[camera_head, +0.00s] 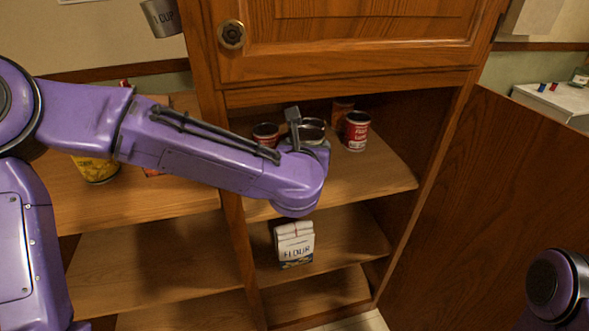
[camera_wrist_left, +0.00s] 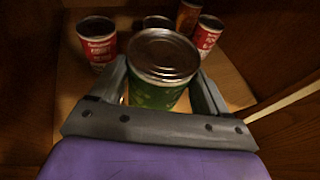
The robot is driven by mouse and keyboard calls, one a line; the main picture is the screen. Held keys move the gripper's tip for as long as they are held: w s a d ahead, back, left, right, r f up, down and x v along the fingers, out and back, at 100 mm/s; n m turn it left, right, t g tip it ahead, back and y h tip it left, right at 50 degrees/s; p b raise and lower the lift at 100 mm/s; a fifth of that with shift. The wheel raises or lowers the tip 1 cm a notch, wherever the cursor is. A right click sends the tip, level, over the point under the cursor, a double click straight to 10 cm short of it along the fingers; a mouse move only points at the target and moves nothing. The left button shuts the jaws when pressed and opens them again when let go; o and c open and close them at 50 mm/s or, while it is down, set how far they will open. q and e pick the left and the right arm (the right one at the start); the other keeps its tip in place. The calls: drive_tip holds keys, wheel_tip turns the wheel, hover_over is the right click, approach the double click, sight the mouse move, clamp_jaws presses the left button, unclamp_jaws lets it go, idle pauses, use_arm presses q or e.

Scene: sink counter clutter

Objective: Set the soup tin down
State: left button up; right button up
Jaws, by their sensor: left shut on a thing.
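My left gripper (camera_wrist_left: 163,84) is shut on a green tin (camera_wrist_left: 155,96) with a silver lid, which I take to be the soup tin. One finger is on each side of it, and it looks upright. In the head view the gripper (camera_head: 308,133) is inside the cabinet over the upper shelf (camera_head: 375,180), and the tin's lid (camera_head: 312,126) shows just behind my wrist. The tin's base is hidden, so I cannot tell whether it touches the shelf. My right gripper is out of view; only part of that arm shows at the lower right.
A red tin (camera_head: 265,134) stands left of the gripper and another red tin (camera_head: 356,131) stands right. A brownish tin (camera_head: 341,112) is behind. A flour bag (camera_head: 294,245) sits on the shelf below. The upper shelf's front right is clear. An open door (camera_head: 470,215) is at right.

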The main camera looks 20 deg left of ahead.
use_arm(q)
drive_tip(key=shift+s+a+f, duration=0.15)
drive_tip(key=shift+a+f, duration=0.35)
drive_tip(key=shift+f, duration=0.1)
drive_tip(key=shift+s+a+f, duration=0.15)
drive_tip(key=shift+a+f, duration=0.35)
drive_tip(key=shift+f, duration=0.1)
wheel_tip(320, 180, down, 4)
drive_tip(key=shift+f, duration=0.1)
drive_tip(key=shift+a+f, duration=0.2)
